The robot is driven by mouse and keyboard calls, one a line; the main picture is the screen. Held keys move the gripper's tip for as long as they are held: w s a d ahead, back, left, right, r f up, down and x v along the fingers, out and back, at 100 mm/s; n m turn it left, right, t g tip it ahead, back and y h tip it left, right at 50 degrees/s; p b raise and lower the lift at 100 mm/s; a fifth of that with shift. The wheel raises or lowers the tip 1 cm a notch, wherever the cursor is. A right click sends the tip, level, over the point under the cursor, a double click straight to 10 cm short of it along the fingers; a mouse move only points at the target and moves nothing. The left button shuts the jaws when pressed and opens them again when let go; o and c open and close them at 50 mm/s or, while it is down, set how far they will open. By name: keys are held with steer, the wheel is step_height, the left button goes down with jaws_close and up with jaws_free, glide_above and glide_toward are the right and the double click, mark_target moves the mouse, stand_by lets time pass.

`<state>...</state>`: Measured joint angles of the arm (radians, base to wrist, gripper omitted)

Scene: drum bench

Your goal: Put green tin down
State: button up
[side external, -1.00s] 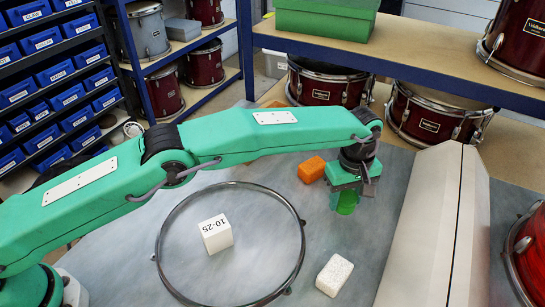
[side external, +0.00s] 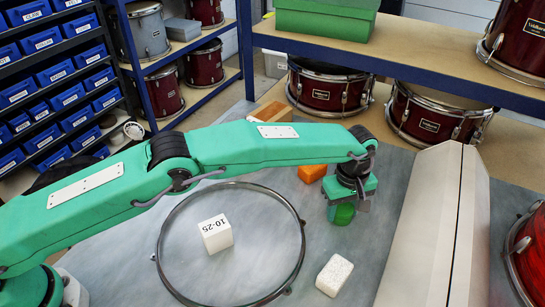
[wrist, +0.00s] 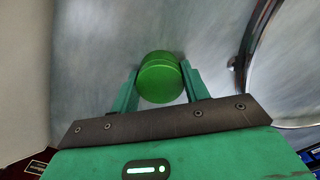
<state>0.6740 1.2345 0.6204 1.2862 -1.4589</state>
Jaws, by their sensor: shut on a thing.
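The green tin (side external: 343,214) is a small round can below the wrist in the side view, to the right of the large metal hoop. In the wrist view the tin (wrist: 160,78) sits between the two green fingers. My gripper (wrist: 159,84) is shut on it, with a finger on each side. In the side view the jaws of my gripper (side external: 345,200) hide the upper part of the tin. The tin is at or just above the grey bench top (side external: 345,242). I cannot tell whether it touches.
An orange block (side external: 312,172) lies just behind my gripper, and a wooden block (side external: 270,112) farther back. The metal hoop (side external: 303,222) surrounds a white cube (side external: 216,234) marked 10-25. A white speckled block (side external: 334,275) lies in front. A pale long case (side external: 430,225) stands right.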

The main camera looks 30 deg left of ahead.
mark_target(343, 207)
steer(key=o, duration=1)
steer(key=shift+r, duration=0.1)
step_height(343, 207, up, 12)
stand_by(0.5)
steer(key=shift+r, duration=0.15)
